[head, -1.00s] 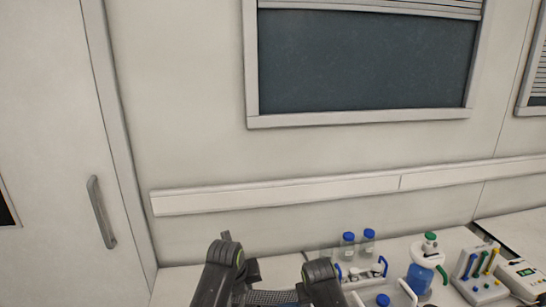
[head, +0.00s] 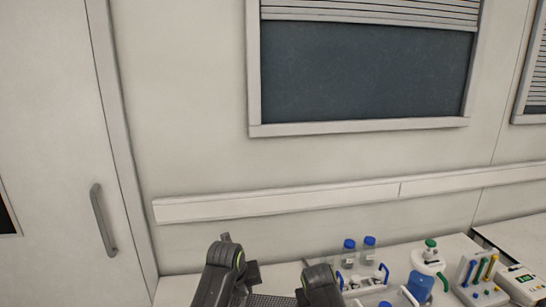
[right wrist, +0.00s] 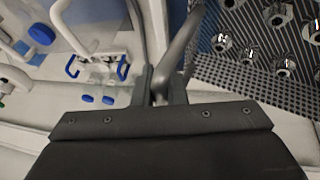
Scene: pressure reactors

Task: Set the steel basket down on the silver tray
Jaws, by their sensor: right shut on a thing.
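The steel basket shows as dark perforated mesh (right wrist: 245,70) at the upper right of the right wrist view, with several hex nuts in it. A strip of its mesh (head: 270,300) shows at the bottom edge of the head view, between my two arms. In the right wrist view my right gripper (right wrist: 162,88) is shut on the basket's grey bar handle (right wrist: 178,55). In the head view only my upper arm parts show, and my left gripper is out of view. I cannot make out the silver tray in either view.
Right of my arms on the white bench are two blue-capped bottles (head: 359,250), a carrier with blue handles (head: 365,280), a blue-filled wash bottle (head: 421,284) with a green cap, a rack of coloured tools (head: 480,280) and a small device (head: 523,283). A wall stands behind.

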